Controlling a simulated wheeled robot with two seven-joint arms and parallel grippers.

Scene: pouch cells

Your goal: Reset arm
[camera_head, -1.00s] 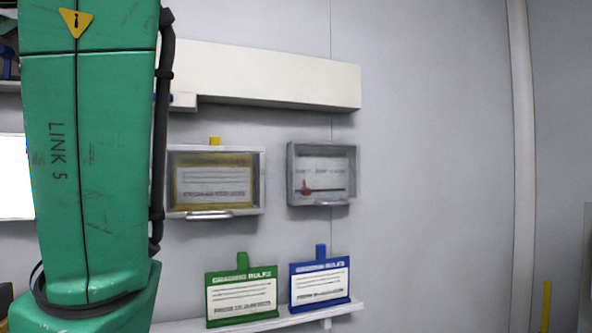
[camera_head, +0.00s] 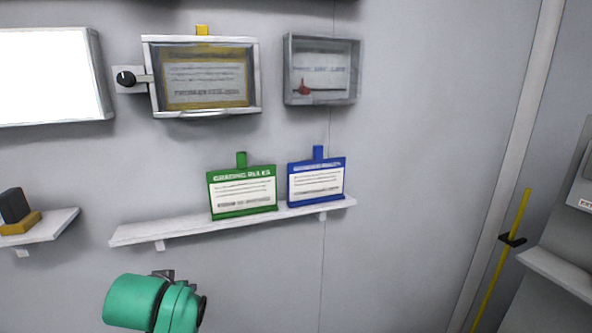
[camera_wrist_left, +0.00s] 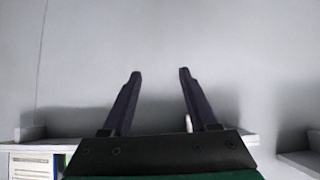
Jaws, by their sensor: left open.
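My left gripper (camera_wrist_left: 159,75) shows in the left wrist view with its two dark fingers apart and nothing between them. Plain grey wall lies beyond the fingertips. In the head view a green part of my arm shows at the bottom left, below the wall shelf; the gripper's fingers cannot be made out there. My right gripper is in neither view.
A wall shelf (camera_head: 165,231) holds a green sign (camera_head: 243,192) and a blue sign (camera_head: 316,182). A small shelf (camera_head: 52,227) at left holds dark and yellow blocks.

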